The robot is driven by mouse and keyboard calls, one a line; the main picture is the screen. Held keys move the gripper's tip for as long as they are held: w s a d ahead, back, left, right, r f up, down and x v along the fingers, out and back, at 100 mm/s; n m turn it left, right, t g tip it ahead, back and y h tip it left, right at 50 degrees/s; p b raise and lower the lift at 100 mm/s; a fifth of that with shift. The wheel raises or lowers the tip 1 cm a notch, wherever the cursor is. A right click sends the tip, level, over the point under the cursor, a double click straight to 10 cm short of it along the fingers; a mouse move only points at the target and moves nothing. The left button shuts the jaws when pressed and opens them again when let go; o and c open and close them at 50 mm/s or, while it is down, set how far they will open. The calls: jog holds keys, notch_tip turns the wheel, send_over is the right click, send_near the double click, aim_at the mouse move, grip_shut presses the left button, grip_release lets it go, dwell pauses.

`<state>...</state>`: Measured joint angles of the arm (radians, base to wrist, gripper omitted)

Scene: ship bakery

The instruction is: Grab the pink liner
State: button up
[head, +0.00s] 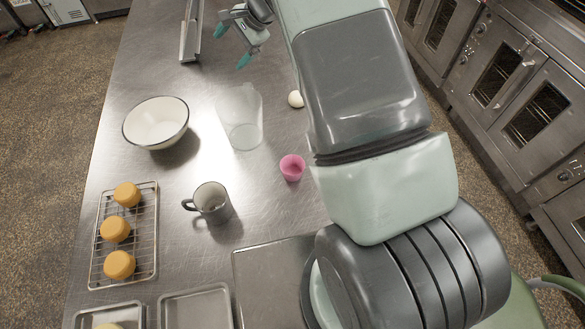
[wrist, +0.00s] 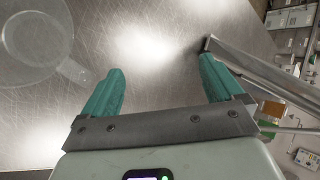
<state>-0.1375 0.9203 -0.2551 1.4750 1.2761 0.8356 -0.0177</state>
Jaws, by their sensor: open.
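The pink liner (head: 292,167) is a small cup-shaped piece standing on the steel table, right of centre in the head view. My gripper (head: 232,42) is at the far end of the table in the head view, well beyond the liner and up and to the left of it. Its teal fingers are apart with nothing between them. The wrist view shows the same open gripper (wrist: 160,90) over bare steel. The liner is not in the wrist view.
A clear jug (head: 240,118), white bowl (head: 156,122), grey mug (head: 211,202) and an egg (head: 296,99) stand around the liner. A cooling rack (head: 152,235) with orange cakes is at the left. A metal stand (head: 191,30) is beside my gripper; the jug shows in the wrist view (wrist: 35,40).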

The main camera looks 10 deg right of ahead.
jog(key=s+d+f+h, duration=1)
jog(key=s+d+f, duration=0.1)
jog(key=s+d, duration=0.2)
jog(key=s+d+r+n+h, duration=0.1)
jog(key=s+d+h, duration=0.3)
jog(key=s, duration=0.2)
notch_tip(320, 180, up, 2)
jog(key=n+t+h, duration=0.2)
jog(key=t, duration=0.2)
send_over(298, 161)
jog(key=a, duration=0.2)
jog(key=s+a+f+m+t, duration=0.1)
jog(key=s+a+f, duration=0.2)
jog(key=s+a, duration=0.55)
jog(key=x, duration=0.4)
jog(key=shift+s+d+f, duration=0.15)
jog(key=shift+d+f, duration=0.05)
jog(key=shift+d, duration=0.45)
jog(key=shift+f+x, duration=0.15)
jog(key=shift+x, duration=1.2)
jog(key=shift+f+x, duration=0.15)
jog(key=shift+x, duration=1.15)
jog(key=shift+s, duration=0.15)
jog(key=c, duration=0.7)
